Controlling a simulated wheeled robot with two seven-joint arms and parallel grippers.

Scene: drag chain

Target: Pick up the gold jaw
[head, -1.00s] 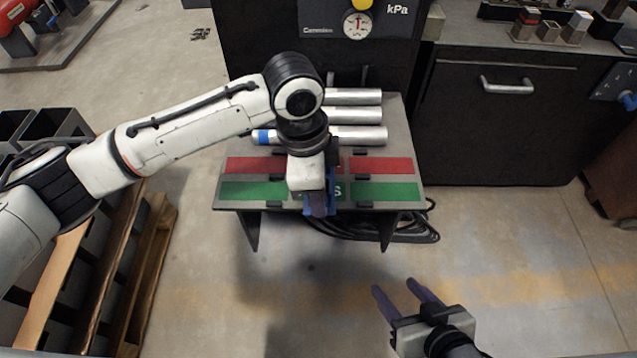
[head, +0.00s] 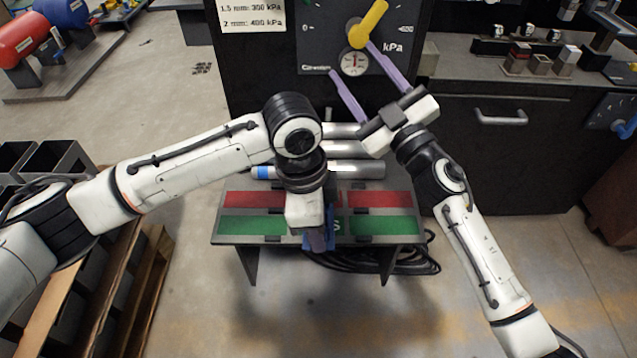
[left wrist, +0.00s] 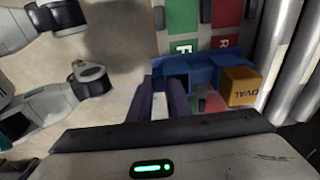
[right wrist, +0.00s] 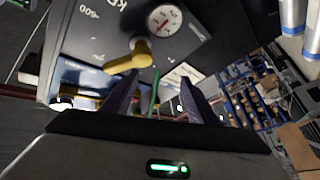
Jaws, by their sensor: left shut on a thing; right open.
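The gold jaw (left wrist: 241,87), a gold block with dark lettering, shows in the left wrist view. It sits at the right end of a blue piece (left wrist: 195,72) above the red and green board. In the head view the gold jaw is hidden, probably behind my left wrist. My left gripper (head: 318,243) points down at the board's front edge, shut on the blue piece; its fingers also show in the left wrist view (left wrist: 164,85). My right gripper (head: 349,57) is raised, open and empty, in front of the black gauge panel, near its yellow lever (head: 367,24).
The board (head: 266,226) has red and green strips, with silver cylinders (head: 358,169) lying behind them. The panel carries a round gauge (head: 355,62). Black cables (head: 400,262) lie under the board. A wooden pallet (head: 143,290) stands at left. The floor in front is clear.

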